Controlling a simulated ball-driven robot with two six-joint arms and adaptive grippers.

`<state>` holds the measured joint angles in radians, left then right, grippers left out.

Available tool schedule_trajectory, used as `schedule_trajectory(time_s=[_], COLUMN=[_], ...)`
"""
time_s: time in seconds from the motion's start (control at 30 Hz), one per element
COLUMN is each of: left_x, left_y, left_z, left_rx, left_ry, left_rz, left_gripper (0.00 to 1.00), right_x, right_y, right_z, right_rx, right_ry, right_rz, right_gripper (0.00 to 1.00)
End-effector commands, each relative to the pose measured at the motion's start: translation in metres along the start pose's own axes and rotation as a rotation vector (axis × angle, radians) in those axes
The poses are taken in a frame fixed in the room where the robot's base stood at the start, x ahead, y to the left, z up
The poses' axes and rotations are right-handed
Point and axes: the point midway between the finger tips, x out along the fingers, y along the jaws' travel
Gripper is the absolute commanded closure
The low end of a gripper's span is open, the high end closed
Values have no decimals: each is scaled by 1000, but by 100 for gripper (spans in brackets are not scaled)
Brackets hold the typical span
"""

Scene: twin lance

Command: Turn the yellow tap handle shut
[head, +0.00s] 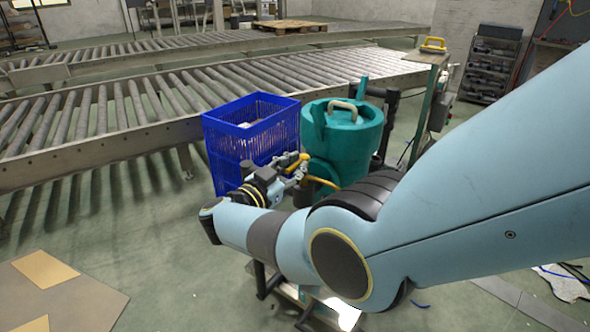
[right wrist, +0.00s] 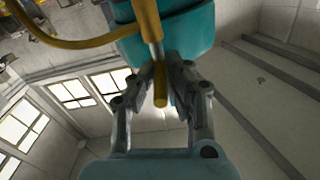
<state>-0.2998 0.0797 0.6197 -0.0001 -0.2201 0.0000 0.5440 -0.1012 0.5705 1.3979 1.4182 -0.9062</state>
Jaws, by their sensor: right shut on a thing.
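The yellow tap handle (head: 302,158) is on the front of the teal tank (head: 345,145), low on its left side. My right gripper (head: 295,172) reaches it from the front left. In the right wrist view the yellow handle (right wrist: 160,88) lies between the two grey fingers of my right gripper (right wrist: 166,76), which are shut on it. A grey stem and a yellow fitting (right wrist: 147,18) show above it, under the teal tank (right wrist: 185,30). My arm hides part of the tank's lower front in the head view. My left gripper is not in view.
Blue crates (head: 250,135) stand close left of the tank. A yellow hose (head: 322,181) runs near the handle; it also curves across the wrist view (right wrist: 70,42). Roller conveyors (head: 150,100) lie behind. A narrow stand with a yellow item (head: 432,45) is at the right.

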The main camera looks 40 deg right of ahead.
Motion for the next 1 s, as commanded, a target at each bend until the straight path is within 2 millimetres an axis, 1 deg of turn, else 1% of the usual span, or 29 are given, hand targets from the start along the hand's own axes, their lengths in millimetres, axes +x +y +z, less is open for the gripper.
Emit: schedule_trajectory(time_s=[0.23, 0.27, 0.4, 0.43, 0.77, 0.87, 1.0], left_x=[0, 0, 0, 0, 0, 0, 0], left_y=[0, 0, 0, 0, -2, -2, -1], left_z=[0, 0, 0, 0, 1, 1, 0], left_rx=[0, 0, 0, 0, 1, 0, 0], left_ry=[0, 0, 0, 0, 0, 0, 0], left_rz=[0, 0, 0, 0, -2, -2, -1], left_gripper=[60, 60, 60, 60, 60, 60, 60], right_x=[1, 1, 1, 1, -2, -14, -39], right_y=[-1, -1, -2, -2, -1, -1, -1], right_z=[-1, -2, -2, -2, -1, 0, 0], right_rx=[2, 2, 3, 3, 2, 2, 0], right_ry=[2, 2, 2, 2, 1, -1, -2], right_rz=[-2, -2, -3, -3, -2, -3, -3], right_gripper=[100, 85, 67, 64, 64, 64, 64])
